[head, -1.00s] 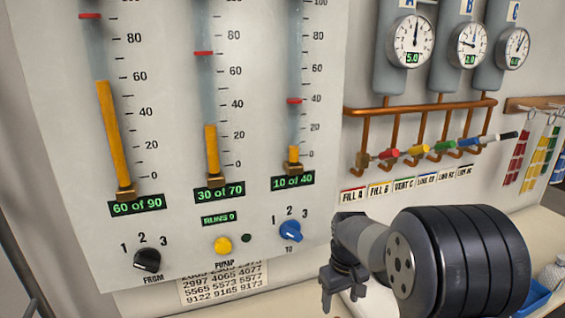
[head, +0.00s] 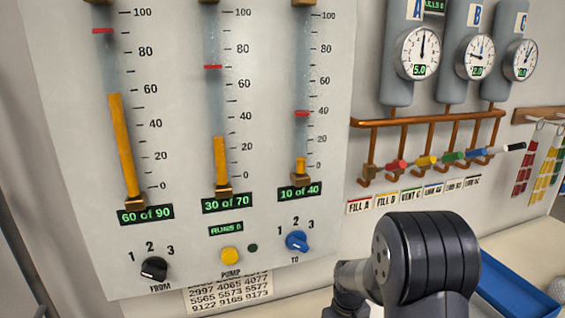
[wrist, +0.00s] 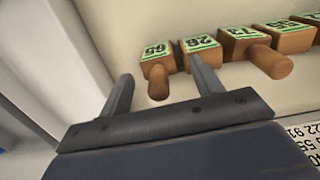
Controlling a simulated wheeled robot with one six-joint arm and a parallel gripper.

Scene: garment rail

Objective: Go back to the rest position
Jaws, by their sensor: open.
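My gripper (wrist: 160,85) shows in the wrist view with its two grey fingers apart and nothing between them. Beyond the fingers is a row of wooden blocks with green number labels (wrist: 195,52), some with rounded wooden pegs. I cannot tell how far the fingertips are from them. In the head view my arm is at the lower right, in front of the panel's lower right corner, and the gripper itself is hidden or out of frame.
The panel (head: 75,235) has three gauge tubes, a black FROM knob (head: 154,269), a yellow PUMP button (head: 230,256) and a blue TO knob (head: 296,241). Copper pipes with coloured valves (head: 427,161) are at the right. A blue tray (head: 515,290) lies on the counter at the lower right.

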